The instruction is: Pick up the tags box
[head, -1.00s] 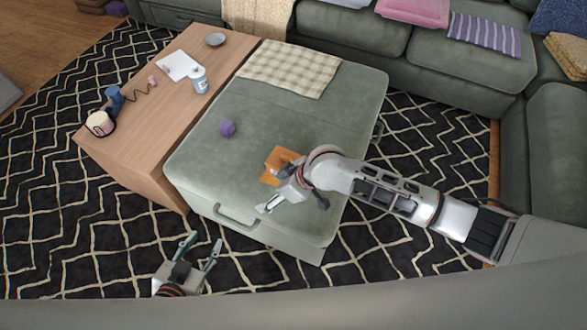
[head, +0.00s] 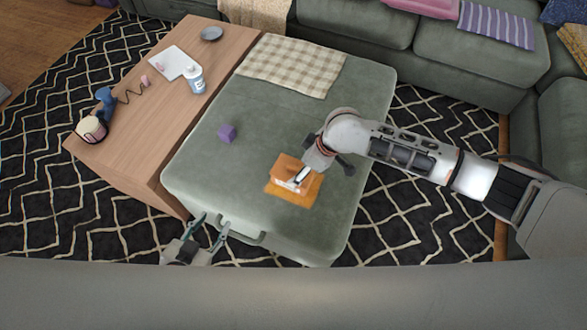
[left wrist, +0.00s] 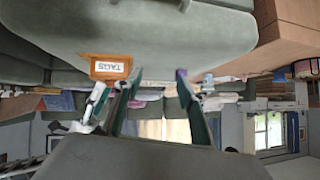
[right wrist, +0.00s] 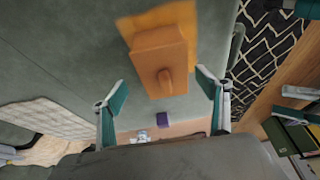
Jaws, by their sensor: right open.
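The tags box (head: 290,168) is a small orange box on the green ottoman (head: 215,170). A flat orange piece (head: 293,193) shows under or beside it. Its white label reading TAGS shows upside down in the left wrist view (left wrist: 110,67). A round-ended knob or handle stands out from the box (right wrist: 158,48) in the right wrist view. My right gripper (head: 325,170) is open at the box's right side, partly covering it in the head view. The box lies ahead of its spread fingers (right wrist: 162,88); I cannot tell whether they touch. My left gripper (head: 211,226) is open and empty at the ottoman's front edge.
A purple cube (head: 227,133) and a checked cloth (head: 292,65) lie on the ottoman. A wooden table (head: 150,125) at left holds a white bottle (head: 195,80), a mug (head: 92,129) and a grey dish (head: 212,33). The sofa (head: 470,60) stands behind.

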